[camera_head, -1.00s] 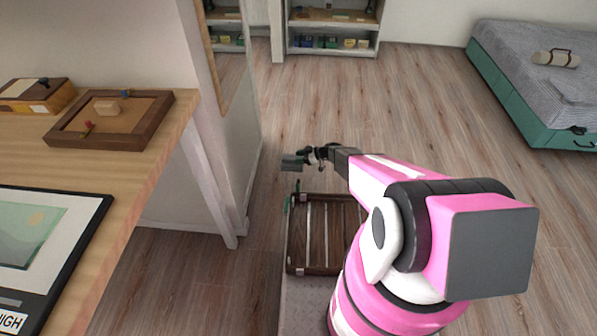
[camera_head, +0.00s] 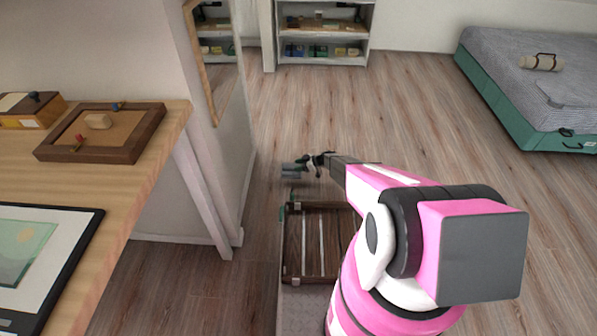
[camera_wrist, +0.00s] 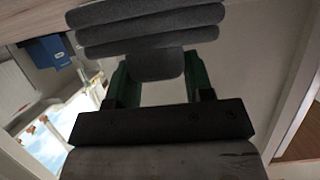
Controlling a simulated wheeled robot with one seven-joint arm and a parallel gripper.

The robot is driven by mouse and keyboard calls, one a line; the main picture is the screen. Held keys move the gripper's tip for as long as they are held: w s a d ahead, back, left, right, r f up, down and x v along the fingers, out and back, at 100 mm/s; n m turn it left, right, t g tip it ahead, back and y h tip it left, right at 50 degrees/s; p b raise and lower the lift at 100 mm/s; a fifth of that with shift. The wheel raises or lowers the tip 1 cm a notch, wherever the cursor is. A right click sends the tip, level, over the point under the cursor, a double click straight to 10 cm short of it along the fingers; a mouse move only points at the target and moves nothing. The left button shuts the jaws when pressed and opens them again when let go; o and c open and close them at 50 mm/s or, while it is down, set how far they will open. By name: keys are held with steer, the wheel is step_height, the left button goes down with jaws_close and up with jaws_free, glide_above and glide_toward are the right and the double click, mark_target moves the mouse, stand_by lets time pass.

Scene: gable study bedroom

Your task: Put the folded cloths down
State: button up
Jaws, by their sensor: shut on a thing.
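The folded cloths (camera_wrist: 150,28) are a grey stack of several layers at the top of the wrist view. My gripper (camera_wrist: 155,75) is shut on them, with a green finger on each side of a grey part of the stack. In the head view my gripper (camera_head: 312,168) is held out ahead of my arm, past the slatted wooden rack, and the cloths (camera_head: 290,171) show as a small grey shape at its tip. The fingertips are partly hidden by the cloths.
A slatted dark wood rack (camera_head: 318,277) lies below my arm. A wooden desk (camera_head: 140,172) with a tray (camera_head: 130,150) and a framed picture (camera_head: 40,250) stands at left. A shelf (camera_head: 322,60) stands at the back, a bed (camera_head: 535,110) at right. The floor between is clear.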

steer(key=shift+f, duration=1.95)
